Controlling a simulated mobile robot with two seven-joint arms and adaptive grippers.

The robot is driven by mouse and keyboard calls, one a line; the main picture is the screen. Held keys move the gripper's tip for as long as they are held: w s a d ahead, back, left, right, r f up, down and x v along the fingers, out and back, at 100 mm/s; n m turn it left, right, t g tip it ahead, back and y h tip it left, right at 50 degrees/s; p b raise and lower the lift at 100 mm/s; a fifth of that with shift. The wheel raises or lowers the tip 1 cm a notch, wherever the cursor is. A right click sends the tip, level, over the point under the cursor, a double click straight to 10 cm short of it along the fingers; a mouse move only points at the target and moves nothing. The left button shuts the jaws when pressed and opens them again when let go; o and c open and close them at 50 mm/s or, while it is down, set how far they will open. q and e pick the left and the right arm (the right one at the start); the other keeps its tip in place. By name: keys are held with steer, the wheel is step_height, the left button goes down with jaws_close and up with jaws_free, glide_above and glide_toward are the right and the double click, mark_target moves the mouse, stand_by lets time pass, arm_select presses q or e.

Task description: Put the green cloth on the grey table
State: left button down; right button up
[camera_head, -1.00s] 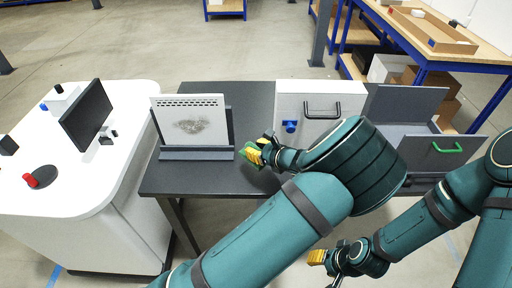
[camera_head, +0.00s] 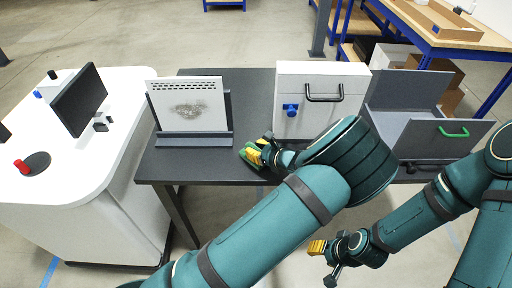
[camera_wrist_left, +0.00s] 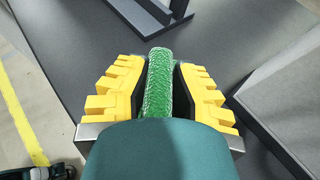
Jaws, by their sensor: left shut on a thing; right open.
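The green cloth (camera_wrist_left: 158,82) is a textured green roll gripped between the yellow fingers of my left gripper (camera_wrist_left: 160,90) in the left wrist view. In the head view the green cloth (camera_head: 251,156) shows at the tip of my left gripper (camera_head: 257,153), over the front edge area of the dark grey table (camera_head: 225,171). I cannot tell whether the cloth touches the tabletop. My right gripper (camera_head: 317,247) is open and empty, low in front of the table.
On the table stand a panel with a dark smudge in a grey holder (camera_head: 190,106), a white box with a black handle (camera_head: 318,99) and a grey open drawer unit with a green handle (camera_head: 430,130). A white rounded counter (camera_head: 75,190) with a monitor stands left.

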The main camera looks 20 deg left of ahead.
arm_select(q)
steer(key=shift+f, duration=0.3)
stand_by(0.4)
steer(key=c, duration=0.9)
jaws_free()
steer(key=shift+o, duration=0.2)
steer(key=v, duration=1.2)
